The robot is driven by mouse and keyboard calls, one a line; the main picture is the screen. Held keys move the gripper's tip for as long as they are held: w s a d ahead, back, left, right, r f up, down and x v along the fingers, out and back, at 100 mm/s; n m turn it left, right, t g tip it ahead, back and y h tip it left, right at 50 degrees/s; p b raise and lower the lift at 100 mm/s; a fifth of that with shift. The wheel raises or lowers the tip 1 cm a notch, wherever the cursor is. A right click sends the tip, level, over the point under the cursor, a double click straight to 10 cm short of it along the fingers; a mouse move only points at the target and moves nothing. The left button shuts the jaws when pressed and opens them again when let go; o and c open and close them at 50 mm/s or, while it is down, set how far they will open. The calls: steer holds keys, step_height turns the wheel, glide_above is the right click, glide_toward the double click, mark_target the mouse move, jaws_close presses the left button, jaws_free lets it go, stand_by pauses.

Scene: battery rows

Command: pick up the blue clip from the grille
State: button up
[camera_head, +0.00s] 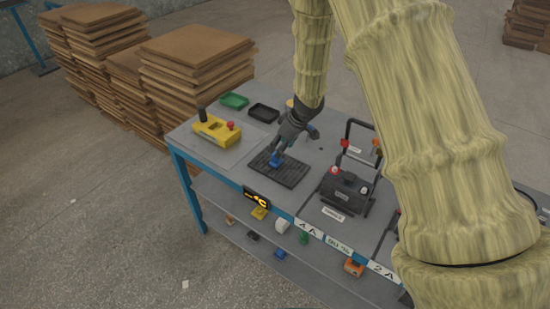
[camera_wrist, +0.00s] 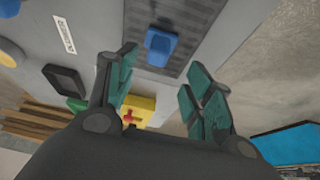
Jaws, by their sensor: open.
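The blue clip (camera_head: 275,160) lies on the dark ribbed grille (camera_head: 290,176), near its back part. In the wrist view the clip (camera_wrist: 161,46) lies on the grille (camera_wrist: 196,35), just beyond the fingertips. My gripper (camera_head: 280,148) points down over the grille, close to the clip and partly in front of it in the head view. In the wrist view my gripper (camera_wrist: 159,65) has its two fingers spread with nothing between them. The clip appears ahead of the gap, with no visible contact.
A black framed unit (camera_head: 346,190) stands right of the grille. Small parts sit on the lower shelf (camera_head: 215,191).

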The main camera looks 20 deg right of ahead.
mark_target(276, 159)
steer(key=shift+w+f, duration=0.3)
steer(key=shift+f, duration=0.2)
steer(key=shift+w+f, duration=0.25)
steer(key=shift+f, duration=0.25)
steer(key=shift+a+f, duration=0.25)
steer(key=shift+f, duration=0.1)
steer(key=shift+p+x, duration=0.5)
steer(key=shift+x, duration=1.6)
steer(key=shift+d, duration=0.1)
steer(key=c, duration=1.1)
